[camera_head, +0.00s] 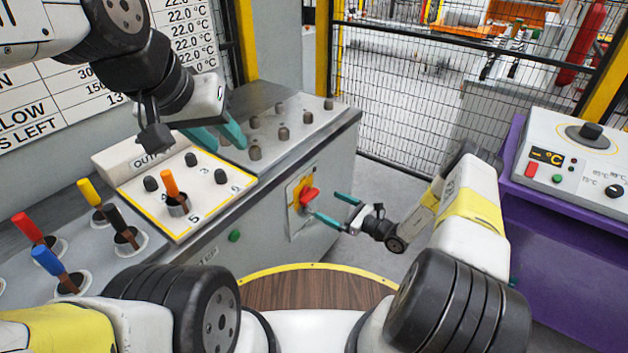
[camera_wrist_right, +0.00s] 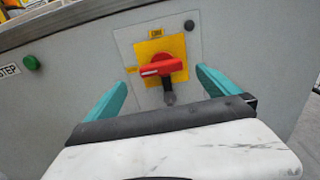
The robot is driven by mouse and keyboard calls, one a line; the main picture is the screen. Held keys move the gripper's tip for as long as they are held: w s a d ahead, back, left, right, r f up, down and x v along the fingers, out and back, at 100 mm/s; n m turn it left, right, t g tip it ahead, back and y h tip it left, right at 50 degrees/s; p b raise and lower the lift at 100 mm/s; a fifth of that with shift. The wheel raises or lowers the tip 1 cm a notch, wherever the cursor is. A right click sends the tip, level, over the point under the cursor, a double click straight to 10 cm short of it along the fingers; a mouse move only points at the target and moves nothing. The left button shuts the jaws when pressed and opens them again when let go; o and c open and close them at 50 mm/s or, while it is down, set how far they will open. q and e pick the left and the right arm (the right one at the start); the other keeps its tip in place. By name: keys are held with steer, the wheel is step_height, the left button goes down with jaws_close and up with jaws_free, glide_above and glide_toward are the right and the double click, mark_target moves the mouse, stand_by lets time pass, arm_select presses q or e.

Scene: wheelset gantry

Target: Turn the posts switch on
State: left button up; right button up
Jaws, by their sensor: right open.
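A red rotary switch (camera_head: 309,196) sits on a yellow plate (camera_head: 297,193) on the grey console's side panel. In the right wrist view the red switch (camera_wrist_right: 160,66) has its handle lying nearly level, with a white mark at its left end. A small label above it is too small to read. My right gripper (camera_head: 325,204) is open and empty in front of the switch, its teal fingers to either side and apart from the handle. My left gripper (camera_head: 218,134) is open and empty above the console top, near the small dark knobs.
The grey console (camera_head: 270,200) carries a yellow-edged panel (camera_head: 215,205), several coloured levers and dark knobs. A green button (camera_head: 234,236) is on its side. A purple cabinet (camera_head: 560,240) with a control box (camera_head: 570,150) stands at right. A mesh fence (camera_head: 400,100) closes the back.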

mark_target(313, 199)
steer(key=x, duration=0.7)
steer(key=shift+w+a+f, duration=0.25)
steer(key=shift+a+f, duration=0.05)
steer(key=shift+f, duration=0.05)
steer(key=c, duration=2)
steer(key=shift+c, duration=0.2)
